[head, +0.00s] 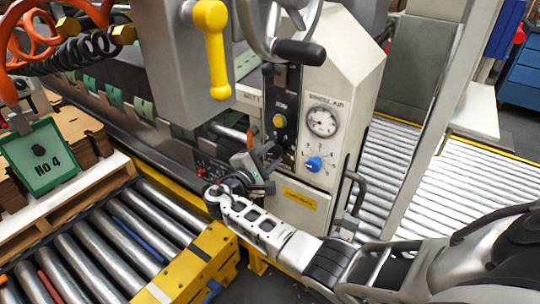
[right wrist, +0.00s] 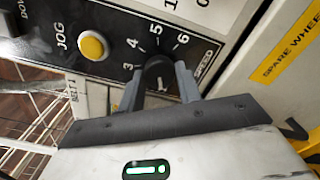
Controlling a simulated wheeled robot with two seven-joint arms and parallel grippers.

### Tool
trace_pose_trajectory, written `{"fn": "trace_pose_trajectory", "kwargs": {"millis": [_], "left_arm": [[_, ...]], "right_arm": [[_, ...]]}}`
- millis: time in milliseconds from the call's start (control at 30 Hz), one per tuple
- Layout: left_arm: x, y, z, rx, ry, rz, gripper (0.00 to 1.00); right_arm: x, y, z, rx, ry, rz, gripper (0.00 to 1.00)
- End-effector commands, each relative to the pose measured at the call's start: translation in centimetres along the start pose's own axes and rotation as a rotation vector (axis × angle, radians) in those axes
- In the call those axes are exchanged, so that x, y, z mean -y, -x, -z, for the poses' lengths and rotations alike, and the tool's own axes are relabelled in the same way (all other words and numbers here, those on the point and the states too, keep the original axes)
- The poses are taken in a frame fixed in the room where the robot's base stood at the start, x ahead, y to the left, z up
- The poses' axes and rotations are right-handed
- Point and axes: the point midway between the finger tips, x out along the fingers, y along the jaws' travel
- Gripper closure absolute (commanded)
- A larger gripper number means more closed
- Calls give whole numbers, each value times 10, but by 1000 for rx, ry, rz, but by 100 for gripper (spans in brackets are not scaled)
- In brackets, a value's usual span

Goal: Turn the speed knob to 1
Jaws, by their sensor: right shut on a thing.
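The speed knob (right wrist: 158,70) is a dark round knob on a black panel (right wrist: 115,35), next to the SPEED label. In the right wrist view the numbers 3, 4, 5 and 6 show around it. Where its pointer stands I cannot tell. My right gripper (right wrist: 161,80) has its two grey fingers on either side of the knob and is shut on it. In the head view the right gripper (head: 262,165) reaches the black panel on the cream machine and hides the knob. My left gripper is not in view.
A yellow JOG button (right wrist: 93,46) sits beside the knob. A blue knob (head: 314,164) and a round gauge (head: 322,121) are on the cream face to the right. A black-gripped lever (head: 300,52) and a yellow handle (head: 214,50) hang above. A roller conveyor (head: 110,235) lies at left.

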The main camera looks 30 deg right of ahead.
Motion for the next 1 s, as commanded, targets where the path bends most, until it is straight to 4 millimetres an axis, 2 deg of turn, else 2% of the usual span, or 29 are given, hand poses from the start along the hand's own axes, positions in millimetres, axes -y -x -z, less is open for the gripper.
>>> {"fn": "trace_pose_trajectory", "kwargs": {"millis": [133,167,233,533,667,767,1000], "left_arm": [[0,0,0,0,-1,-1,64],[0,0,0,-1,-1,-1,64],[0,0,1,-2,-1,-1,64],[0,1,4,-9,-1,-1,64],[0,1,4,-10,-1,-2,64],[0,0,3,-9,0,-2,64],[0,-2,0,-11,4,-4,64]], "right_arm": [[2,1,1,-2,5,2,89],[2,1,1,-2,4,2,63],[2,1,1,-2,4,2,44],[1,1,0,-1,1,0,44],[1,12,1,-3,1,1,44],[1,29,1,-5,-1,2,44],[2,88,2,-6,0,3,44]]}}
